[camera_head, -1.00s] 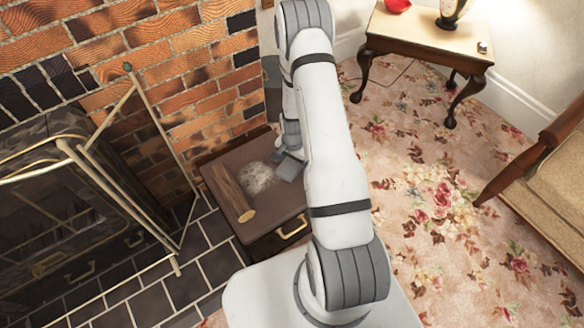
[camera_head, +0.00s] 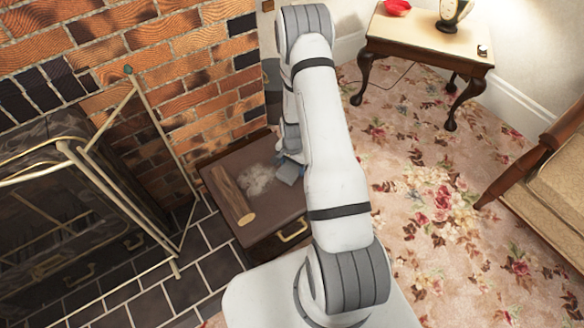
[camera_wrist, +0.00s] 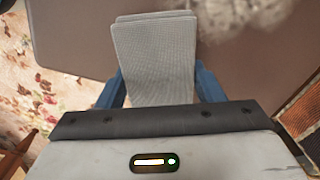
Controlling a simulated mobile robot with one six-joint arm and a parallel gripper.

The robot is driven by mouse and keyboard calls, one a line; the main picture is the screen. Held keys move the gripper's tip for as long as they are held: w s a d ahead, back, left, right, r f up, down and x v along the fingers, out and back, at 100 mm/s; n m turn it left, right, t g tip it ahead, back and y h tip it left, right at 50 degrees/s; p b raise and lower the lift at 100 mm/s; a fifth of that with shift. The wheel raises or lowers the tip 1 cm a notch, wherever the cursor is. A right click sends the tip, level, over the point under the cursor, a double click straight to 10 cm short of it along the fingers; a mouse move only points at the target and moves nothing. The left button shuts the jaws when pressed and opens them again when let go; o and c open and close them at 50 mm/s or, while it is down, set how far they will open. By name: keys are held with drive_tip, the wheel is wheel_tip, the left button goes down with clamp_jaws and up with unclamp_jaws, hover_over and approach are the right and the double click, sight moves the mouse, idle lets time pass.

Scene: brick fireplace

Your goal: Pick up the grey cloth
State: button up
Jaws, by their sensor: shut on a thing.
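The grey cloth (camera_wrist: 155,48) is a folded, woven piece between the two blue fingers of my gripper (camera_wrist: 160,84) in the wrist view. My gripper is shut on it, and the cloth sticks out beyond the fingers. In the head view the cloth (camera_head: 289,172) shows as a small grey-blue patch at the right side of the brown box top (camera_head: 270,214). My arm partly hides it and the gripper there. I cannot tell whether the cloth touches the box top.
A wooden log (camera_head: 232,194) and a fluffy whitish patch (camera_head: 257,180) are on the box top, left of the cloth. The brick wall (camera_head: 190,75) and fireplace screen (camera_head: 152,120) stand at left. A small table (camera_head: 425,40) is at upper right. Flowered carpet (camera_head: 430,150) is open at right.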

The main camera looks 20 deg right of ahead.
sight(293, 166)
wheel_tip(293, 166, up, 10)
drive_tip(key=p, duration=0.3)
